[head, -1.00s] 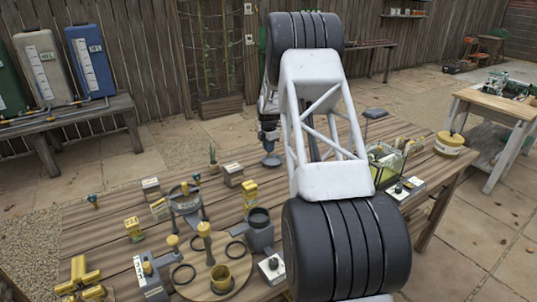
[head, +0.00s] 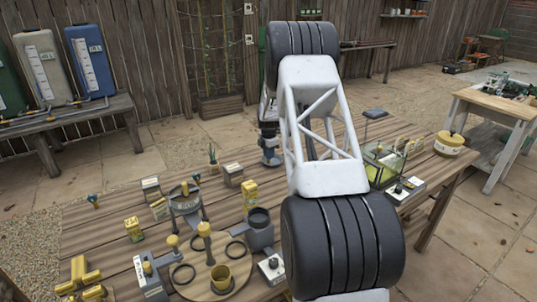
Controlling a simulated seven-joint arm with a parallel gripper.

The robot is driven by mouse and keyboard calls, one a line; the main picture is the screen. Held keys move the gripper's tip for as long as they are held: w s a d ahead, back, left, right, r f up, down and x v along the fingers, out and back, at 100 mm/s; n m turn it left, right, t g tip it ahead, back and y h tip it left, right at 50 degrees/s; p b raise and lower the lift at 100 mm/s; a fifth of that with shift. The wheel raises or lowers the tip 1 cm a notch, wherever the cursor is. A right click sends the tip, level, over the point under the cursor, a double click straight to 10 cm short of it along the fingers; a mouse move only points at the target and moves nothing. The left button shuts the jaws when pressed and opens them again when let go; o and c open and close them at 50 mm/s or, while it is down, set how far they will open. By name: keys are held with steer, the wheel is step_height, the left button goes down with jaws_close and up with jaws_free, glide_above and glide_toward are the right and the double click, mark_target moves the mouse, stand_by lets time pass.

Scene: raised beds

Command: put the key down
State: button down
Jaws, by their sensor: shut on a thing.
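My gripper (head: 269,150) is small and far off in the head view, at the far side of the wooden table, partly behind my own arm. It points down, low over the tabletop near its back edge. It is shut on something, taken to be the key. The key itself cannot be made out at this size and angle. A dark round piece shows at the gripper's lower end, and I cannot tell whether it touches the table.
A glass-sided box (head: 381,164) stands right of my arm. Some bare wood shows at the table's left.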

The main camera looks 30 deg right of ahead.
steer(key=shift+f, duration=0.1)
steer(key=c, duration=1.1)
jaws_free()
step_height(320, 180, up, 12)
steer(key=shift+r, duration=0.2)
stand_by(0.4)
